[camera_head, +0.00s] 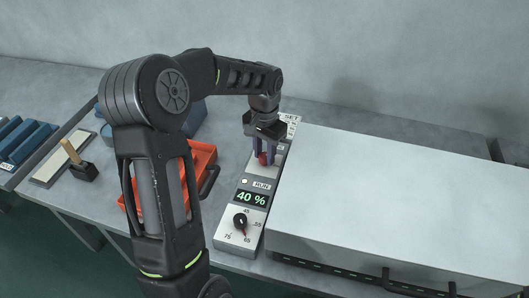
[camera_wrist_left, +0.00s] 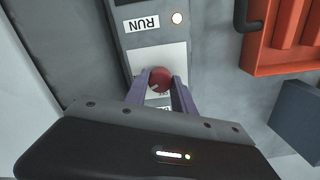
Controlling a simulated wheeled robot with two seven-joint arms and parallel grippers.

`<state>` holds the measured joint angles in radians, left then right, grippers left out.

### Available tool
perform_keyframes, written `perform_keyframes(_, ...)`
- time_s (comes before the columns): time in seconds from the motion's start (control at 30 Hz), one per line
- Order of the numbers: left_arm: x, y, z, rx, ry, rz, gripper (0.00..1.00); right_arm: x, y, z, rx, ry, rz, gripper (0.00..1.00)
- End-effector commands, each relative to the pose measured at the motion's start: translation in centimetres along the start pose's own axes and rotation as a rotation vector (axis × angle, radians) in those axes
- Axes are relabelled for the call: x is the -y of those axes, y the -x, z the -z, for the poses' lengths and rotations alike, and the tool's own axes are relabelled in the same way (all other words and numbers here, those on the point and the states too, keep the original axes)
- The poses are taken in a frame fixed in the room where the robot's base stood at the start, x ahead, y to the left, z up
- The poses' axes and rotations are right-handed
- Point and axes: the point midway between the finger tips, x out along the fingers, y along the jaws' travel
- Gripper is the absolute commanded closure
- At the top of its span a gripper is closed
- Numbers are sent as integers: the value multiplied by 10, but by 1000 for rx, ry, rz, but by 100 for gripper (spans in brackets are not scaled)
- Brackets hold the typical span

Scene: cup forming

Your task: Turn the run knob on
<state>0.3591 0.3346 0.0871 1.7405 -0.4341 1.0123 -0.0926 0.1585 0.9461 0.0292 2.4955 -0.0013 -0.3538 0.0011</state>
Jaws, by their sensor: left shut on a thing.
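The red run knob (camera_head: 263,158) is on the narrow grey control panel (camera_head: 226,238), beside the large white box. My left gripper (camera_head: 263,152) reaches down over the panel, shut on the knob. In the left wrist view the round red knob (camera_wrist_left: 159,80) sits between the two purple fingertips (camera_wrist_left: 158,83). The RUN label (camera_wrist_left: 142,24) has a pale lit lamp (camera_wrist_left: 177,18) beside it. A display (camera_head: 251,198) reads 40 %. The knob's pointer is mostly hidden by the fingers. My right gripper is not in view.
The large white box (camera_head: 400,190) stands right of the panel. A black dial (camera_head: 240,221) sits at the panel's near end. An orange tray (camera_head: 199,156) lies to the left, behind my arm. A wooden-handled tool (camera_head: 83,171) and blue blocks (camera_head: 25,138) are farther left.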

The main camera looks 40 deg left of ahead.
Motion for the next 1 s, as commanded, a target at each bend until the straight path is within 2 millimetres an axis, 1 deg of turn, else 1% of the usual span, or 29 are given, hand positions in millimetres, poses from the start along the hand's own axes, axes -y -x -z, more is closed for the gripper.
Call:
perform_keyframes(0.3,0,1,1,-4,-265,1,100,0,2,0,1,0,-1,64)
perform_keyframes(0.5,0,1,1,-4,-371,1,100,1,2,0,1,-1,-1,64)
perform_keyframes(0.7,0,1,1,-4,-421,1,100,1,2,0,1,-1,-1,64)
perform_keyframes(1.0,0,1,1,-4,-430,2,100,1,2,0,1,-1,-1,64)
